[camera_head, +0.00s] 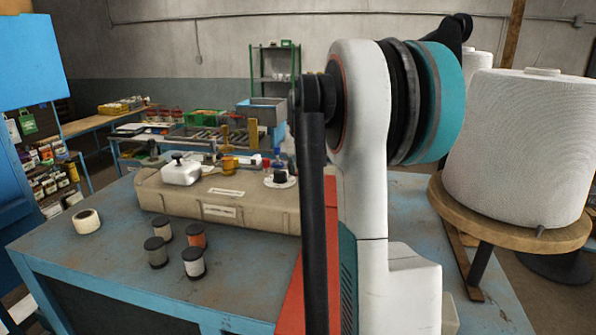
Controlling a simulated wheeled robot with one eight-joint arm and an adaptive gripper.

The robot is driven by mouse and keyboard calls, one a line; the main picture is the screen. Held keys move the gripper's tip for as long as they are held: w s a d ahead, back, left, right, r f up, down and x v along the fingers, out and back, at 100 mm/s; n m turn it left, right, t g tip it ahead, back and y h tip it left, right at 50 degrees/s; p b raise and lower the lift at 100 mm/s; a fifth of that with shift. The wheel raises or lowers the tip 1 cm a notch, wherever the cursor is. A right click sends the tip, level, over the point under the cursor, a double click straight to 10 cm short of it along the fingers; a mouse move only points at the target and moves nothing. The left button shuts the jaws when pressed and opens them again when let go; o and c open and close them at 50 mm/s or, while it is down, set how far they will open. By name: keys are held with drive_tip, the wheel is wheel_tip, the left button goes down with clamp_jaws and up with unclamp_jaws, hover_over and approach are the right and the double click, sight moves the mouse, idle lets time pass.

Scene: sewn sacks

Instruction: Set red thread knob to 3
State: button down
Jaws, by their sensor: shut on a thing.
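A small red knob-like part (266,162) shows on the far side of the beige machine (160,190), next to a small blue one (279,162). It is too small for me to read any number or setting on it. A black knob on a white round dial (280,179) stands in front of them, near the right end of the machine. My white and teal arm fills the middle right of the view and hides what is behind it. My gripper is not visible.
A yellow part (228,163) and a white box-like part (181,170) sit on the machine. Several thread spools (193,262) and a tape roll (87,221) stand on the blue table (90,262). A large white cone (530,150) stands at right. The table's front left is clear.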

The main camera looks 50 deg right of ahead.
drive_tip(key=c, duration=1.4)
unclamp_jaws()
drive_tip(key=shift+c, duration=0.2)
drive_tip(key=v, duration=1.2)
